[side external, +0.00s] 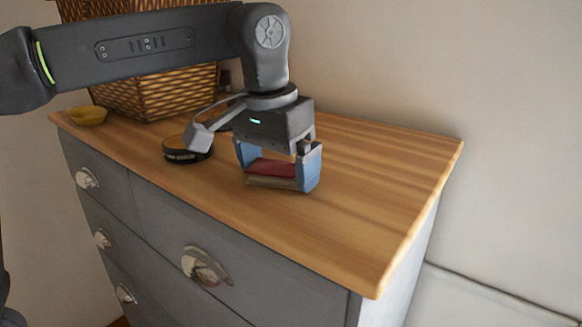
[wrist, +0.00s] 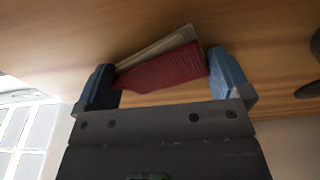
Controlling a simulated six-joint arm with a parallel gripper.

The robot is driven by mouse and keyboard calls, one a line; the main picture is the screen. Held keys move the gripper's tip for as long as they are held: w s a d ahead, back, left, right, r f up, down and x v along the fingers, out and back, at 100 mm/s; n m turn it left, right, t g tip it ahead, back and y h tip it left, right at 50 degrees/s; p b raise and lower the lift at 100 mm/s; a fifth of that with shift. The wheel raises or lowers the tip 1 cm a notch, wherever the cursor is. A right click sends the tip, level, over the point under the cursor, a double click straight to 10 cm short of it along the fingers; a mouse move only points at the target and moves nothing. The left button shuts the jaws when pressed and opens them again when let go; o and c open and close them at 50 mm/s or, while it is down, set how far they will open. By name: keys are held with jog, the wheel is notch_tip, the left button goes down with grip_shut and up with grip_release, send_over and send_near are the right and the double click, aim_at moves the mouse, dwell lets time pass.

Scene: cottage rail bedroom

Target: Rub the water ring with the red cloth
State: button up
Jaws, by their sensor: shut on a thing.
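My gripper (side external: 278,180) is low over the wooden top of the grey chest of drawers, its blue fingers on both sides of the red cloth (side external: 272,168). The jaws are shut on the cloth. In the wrist view, the cloth (wrist: 165,71) spans the fingers at a slant, with a pale tan strip along its far side. The cloth is at or just above the wood; I cannot tell if it touches. I cannot make out the water ring in either view; the gripper and cloth may hide it.
A dark round tin (side external: 187,150) stands close left of the gripper. A wicker basket (side external: 165,92) and a small yellow bowl (side external: 87,116) are at the back left. The wooden top (side external: 385,180) is clear to the right, with a wall behind.

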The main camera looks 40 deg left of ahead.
jog(key=shift+a, duration=2)
jog(key=shift+r, duration=4.1)
